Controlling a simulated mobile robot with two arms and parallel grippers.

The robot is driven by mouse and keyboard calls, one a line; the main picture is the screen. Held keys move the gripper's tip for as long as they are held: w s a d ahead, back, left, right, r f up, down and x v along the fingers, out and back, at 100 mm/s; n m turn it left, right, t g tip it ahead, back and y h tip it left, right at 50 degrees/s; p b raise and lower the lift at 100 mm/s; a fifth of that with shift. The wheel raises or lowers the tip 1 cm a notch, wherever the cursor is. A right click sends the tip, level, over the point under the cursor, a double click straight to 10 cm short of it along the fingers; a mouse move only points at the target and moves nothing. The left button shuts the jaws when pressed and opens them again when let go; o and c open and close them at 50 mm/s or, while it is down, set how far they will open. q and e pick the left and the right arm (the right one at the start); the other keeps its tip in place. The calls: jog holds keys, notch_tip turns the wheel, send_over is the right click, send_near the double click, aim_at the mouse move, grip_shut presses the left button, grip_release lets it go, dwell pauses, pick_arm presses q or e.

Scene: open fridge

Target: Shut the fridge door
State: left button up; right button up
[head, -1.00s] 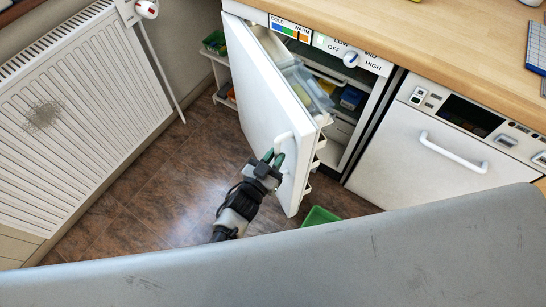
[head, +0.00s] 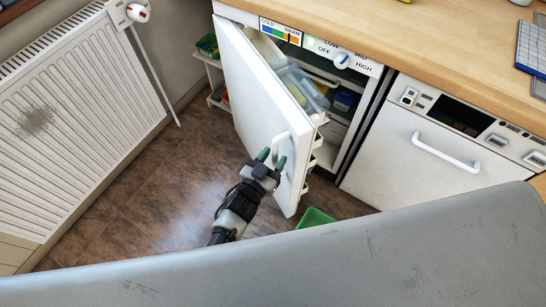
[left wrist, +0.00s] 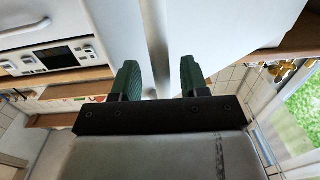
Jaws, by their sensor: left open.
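The white fridge door (head: 245,95) stands open, swung out toward me in the head view. Its white handle (head: 277,146) is on the outer face near the free edge. My left gripper (head: 272,160) is open, with its green fingertips spread at the lower end of the handle. In the left wrist view, the open fingers (left wrist: 158,80) point toward a pale upright strip, and the white door surface is beyond. I cannot tell whether they touch the handle. The fridge interior (head: 345,100) shows shelves with items. My right gripper is not in view.
A white dishwasher-like appliance (head: 415,165) stands right of the fridge under a wooden worktop (head: 440,40). A radiator (head: 80,110) is on the left. A green bin (head: 315,217) sits on the floor by the door's lower edge.

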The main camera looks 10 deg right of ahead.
pick_arm(q)
jog(key=p+v, duration=0.1)
jog(key=v, duration=0.9)
jog(key=shift+s+a, duration=0.25)
jog(key=shift+a, duration=0.05)
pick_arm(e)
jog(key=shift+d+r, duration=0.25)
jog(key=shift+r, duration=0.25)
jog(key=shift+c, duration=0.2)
